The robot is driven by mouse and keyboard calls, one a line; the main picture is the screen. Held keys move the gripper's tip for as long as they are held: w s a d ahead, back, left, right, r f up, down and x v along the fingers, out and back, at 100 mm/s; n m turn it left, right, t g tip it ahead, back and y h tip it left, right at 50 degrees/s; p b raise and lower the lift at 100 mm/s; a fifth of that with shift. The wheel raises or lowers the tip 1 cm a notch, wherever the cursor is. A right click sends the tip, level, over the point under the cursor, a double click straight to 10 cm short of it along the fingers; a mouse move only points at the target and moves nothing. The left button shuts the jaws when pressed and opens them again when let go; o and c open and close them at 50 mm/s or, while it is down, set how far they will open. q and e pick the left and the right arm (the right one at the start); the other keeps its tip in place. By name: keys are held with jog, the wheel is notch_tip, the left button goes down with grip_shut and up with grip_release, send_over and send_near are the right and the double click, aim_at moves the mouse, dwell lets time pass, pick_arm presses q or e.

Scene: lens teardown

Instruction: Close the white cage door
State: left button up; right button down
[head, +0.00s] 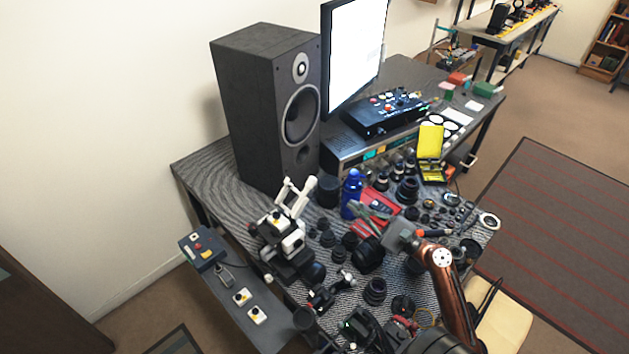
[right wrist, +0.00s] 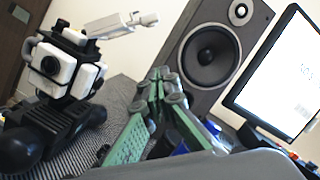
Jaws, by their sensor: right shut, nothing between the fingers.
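The white cage (head: 292,243) sits around a dark block on a black base at the left of the cluttered table. Its white door (head: 297,197) stands open, swung up and pointing away to the upper right. In the right wrist view the cage (right wrist: 68,62) is at the left, with the door (right wrist: 122,25) sticking out to the right above it. My right gripper (head: 362,208) is shut and empty, to the right of the cage and apart from the door. Its green fingers (right wrist: 160,85) point toward the speaker in the right wrist view. My left gripper is not in view.
A large dark speaker (head: 262,110) stands behind the cage, with a monitor (head: 352,55) beside it. A blue bottle (head: 351,192) is close to my right fingers. Several lenses (head: 375,290) and small parts crowd the table. A control box (head: 201,249) is at the left.

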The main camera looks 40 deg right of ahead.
aim_at(303, 196)
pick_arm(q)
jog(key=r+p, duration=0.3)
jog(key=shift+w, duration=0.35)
pick_arm(e)
jog(key=w+a+r, duration=0.4)
jog(key=w+a, duration=0.1)
jog(key=w, duration=0.4)
jog(key=shift+r, duration=0.3)
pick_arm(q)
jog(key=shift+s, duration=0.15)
pick_arm(e)
jog(key=shift+a, duration=0.1)
